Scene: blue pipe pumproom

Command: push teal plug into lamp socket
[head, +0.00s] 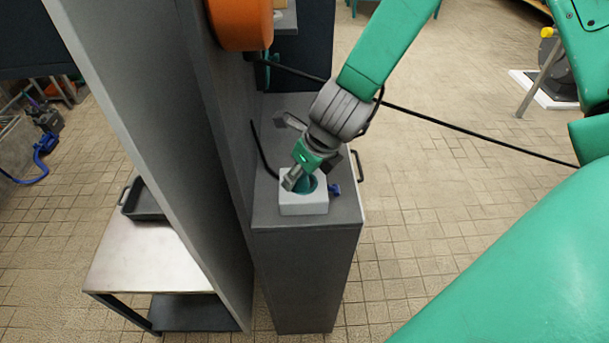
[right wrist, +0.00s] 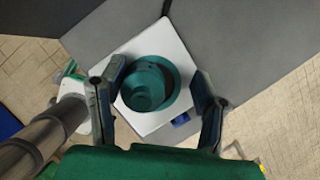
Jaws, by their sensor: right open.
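A white block (head: 304,207) stands on top of the dark grey cabinet, with a round teal opening in its top. In the right wrist view, the white block (right wrist: 150,123) holds a teal round, hollow piece (right wrist: 146,88), which looks like the plug. It sits off-centre against a wider teal ring; I cannot tell how deep it is. My right gripper (head: 301,176) is low over the block and partly hides the opening. Its two fingers (right wrist: 158,80) are open, one on each side of the teal piece; I cannot tell whether they touch it. My left gripper is not in view.
The cabinet (head: 305,245) stands beside a tall grey panel (head: 150,120). A small blue part (head: 335,189) is right beside the block. A black cable (head: 450,141) crosses behind my arm. An orange round part (head: 240,22) hangs above. A table with a dark tray (head: 146,205) stands left.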

